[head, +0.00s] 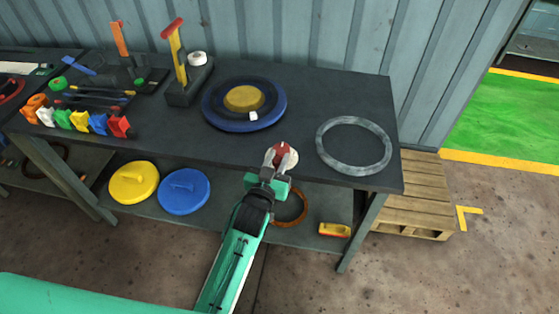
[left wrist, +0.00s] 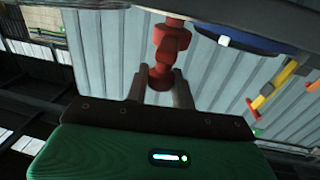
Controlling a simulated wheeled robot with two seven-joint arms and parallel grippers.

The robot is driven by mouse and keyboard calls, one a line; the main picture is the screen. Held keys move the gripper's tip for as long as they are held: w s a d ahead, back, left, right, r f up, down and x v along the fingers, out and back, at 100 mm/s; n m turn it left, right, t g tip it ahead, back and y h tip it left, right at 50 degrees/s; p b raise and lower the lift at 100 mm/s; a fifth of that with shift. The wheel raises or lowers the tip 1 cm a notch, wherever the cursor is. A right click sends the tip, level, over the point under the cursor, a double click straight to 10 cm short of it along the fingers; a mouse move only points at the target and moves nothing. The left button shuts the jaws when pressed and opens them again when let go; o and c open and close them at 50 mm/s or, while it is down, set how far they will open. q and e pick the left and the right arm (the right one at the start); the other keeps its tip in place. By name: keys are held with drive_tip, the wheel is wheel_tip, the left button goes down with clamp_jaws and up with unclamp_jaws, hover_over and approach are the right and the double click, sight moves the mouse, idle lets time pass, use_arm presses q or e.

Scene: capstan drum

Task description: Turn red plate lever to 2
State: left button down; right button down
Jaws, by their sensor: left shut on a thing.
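My left gripper (head: 272,170) is at the front edge of the dark workbench and is shut on a red lever (head: 281,150). A pale round part shows beside the red in the head view. In the left wrist view the red lever (left wrist: 167,50) is a knobbly red piece, its lower end between the two fingers (left wrist: 160,85). My gripper hides part of the lever and its plate. I cannot read any number marks or tell which position the lever is at. My right gripper is not in view.
On the workbench (head: 310,90) stand a blue disc with a yellow centre (head: 215,112), a grey ring (head: 328,148), a post with a red-and-yellow lever (head: 178,55) and several coloured clips (head: 80,120). Yellow (head: 133,183) and blue (head: 184,191) discs lie on the shelf below.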

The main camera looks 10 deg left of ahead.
use_arm(q)
drive_tip(key=shift+r, duration=0.1)
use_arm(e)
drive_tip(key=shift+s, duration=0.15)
use_arm(q)
drive_tip(key=c, duration=1.2)
unclamp_jaws()
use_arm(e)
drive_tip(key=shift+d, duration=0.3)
use_arm(q)
drive_tip(key=b+v, duration=0.2)
drive_tip(key=v, duration=1.1)
drive_tip(key=shift+s, duration=0.35)
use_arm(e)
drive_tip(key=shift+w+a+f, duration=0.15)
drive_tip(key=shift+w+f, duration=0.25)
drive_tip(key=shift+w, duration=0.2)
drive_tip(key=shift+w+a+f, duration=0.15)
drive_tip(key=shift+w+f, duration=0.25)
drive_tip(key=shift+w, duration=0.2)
use_arm(q)
drive_tip(key=shift+a, duration=0.1)
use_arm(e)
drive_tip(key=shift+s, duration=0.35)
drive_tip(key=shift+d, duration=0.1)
